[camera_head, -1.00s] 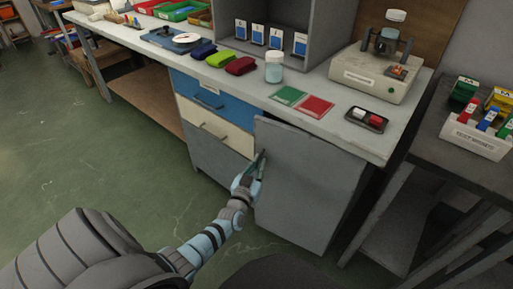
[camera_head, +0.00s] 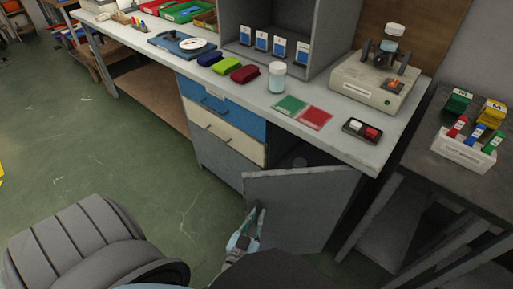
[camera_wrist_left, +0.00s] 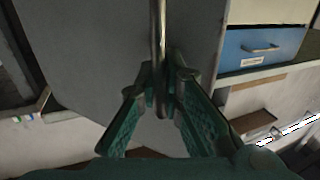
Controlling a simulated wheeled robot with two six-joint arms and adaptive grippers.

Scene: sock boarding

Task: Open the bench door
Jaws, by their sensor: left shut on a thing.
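The grey bench door (camera_head: 300,208) stands partly open in the head view, swung out from the bench front. A dark gap shows above it into the cabinet (camera_head: 305,155). My left gripper (camera_head: 255,215) is at the door's left part, on its outer face. In the left wrist view my left gripper (camera_wrist_left: 163,95) is shut on the upright metal door handle (camera_wrist_left: 159,40), with the grey door panel (camera_wrist_left: 90,50) behind it. My right gripper is not in view.
The bench top (camera_head: 345,150) carries a jar (camera_head: 277,78), coloured cards, pouches and a testing device (camera_head: 375,80). A blue drawer (camera_head: 225,108) and a cream drawer (camera_head: 225,135) are shut. A dark side table (camera_head: 425,160) stands right. Green floor is clear at left.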

